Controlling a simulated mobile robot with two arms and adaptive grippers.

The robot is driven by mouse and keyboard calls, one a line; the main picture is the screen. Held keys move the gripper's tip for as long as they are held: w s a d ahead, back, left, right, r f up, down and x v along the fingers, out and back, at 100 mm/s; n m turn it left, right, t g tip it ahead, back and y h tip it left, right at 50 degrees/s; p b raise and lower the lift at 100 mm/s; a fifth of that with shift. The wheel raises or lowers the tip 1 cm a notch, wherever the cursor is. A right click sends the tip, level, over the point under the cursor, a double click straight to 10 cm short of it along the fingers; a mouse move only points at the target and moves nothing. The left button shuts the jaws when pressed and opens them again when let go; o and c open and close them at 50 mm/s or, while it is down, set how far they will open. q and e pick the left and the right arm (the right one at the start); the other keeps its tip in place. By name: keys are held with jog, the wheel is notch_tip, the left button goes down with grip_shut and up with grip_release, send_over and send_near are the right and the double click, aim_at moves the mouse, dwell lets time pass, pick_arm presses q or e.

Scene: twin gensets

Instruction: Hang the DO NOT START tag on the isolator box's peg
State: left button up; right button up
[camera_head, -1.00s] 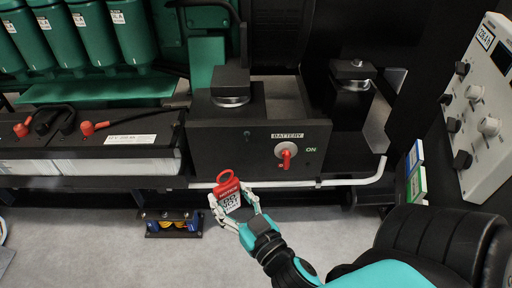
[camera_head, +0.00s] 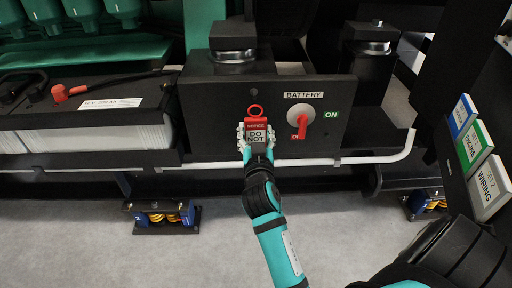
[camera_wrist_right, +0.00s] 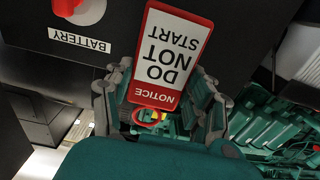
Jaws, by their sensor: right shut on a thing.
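The red and white DO NOT START tag (camera_head: 256,132) is upright in my right gripper (camera_head: 256,135), with its red ring (camera_head: 255,110) on top. The black isolator box (camera_head: 210,115) is behind it, marked BATTERY. A small dark peg (camera_head: 253,91) shows on the box face just above the ring; the ring is not around it. The depth gap cannot be told. In the right wrist view the tag (camera_wrist_right: 172,50) appears inverted between the fingers of my right gripper (camera_wrist_right: 165,103), its ring partly hidden. My left gripper is not in view.
A red switch handle (camera_head: 301,126) on the box, right of the tag, points down, away from ON. A white pipe (camera_head: 350,160) runs below the box. A battery (camera_head: 80,130) stands at left. Labelled binders (camera_head: 475,150) are at right.

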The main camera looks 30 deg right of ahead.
aim_at(254, 110)
jog(key=shift+w+d+f, duration=0.2)
jog(key=shift+w+d, duration=0.05)
jog(key=shift+w, duration=0.15)
jog(key=shift+b+x, duration=0.3)
jog(key=shift+x, duration=1.9)
jog(key=shift+w+d+f+b, duration=0.25)
jog(key=shift+w+d, duration=0.15)
jog(key=shift+w, duration=0.25)
jog(key=shift+w+d+f+b, duration=0.2)
jog(key=shift+w+d, duration=0.2)
jog(key=shift+w, duration=0.2)
jog(key=shift+w+d+f+b, duration=0.25)
jog(key=shift+w+d, duration=0.1)
jog(key=shift+w, duration=0.3)
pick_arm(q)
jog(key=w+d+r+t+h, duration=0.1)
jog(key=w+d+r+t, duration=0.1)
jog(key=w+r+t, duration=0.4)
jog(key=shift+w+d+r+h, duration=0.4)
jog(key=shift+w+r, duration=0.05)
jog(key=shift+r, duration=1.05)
pick_arm(e)
jog(key=shift+w+d+f, duration=0.15)
jog(key=shift+w, duration=0.05)
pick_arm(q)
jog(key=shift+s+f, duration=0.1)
pick_arm(e)
jog(key=o, duration=1.1)
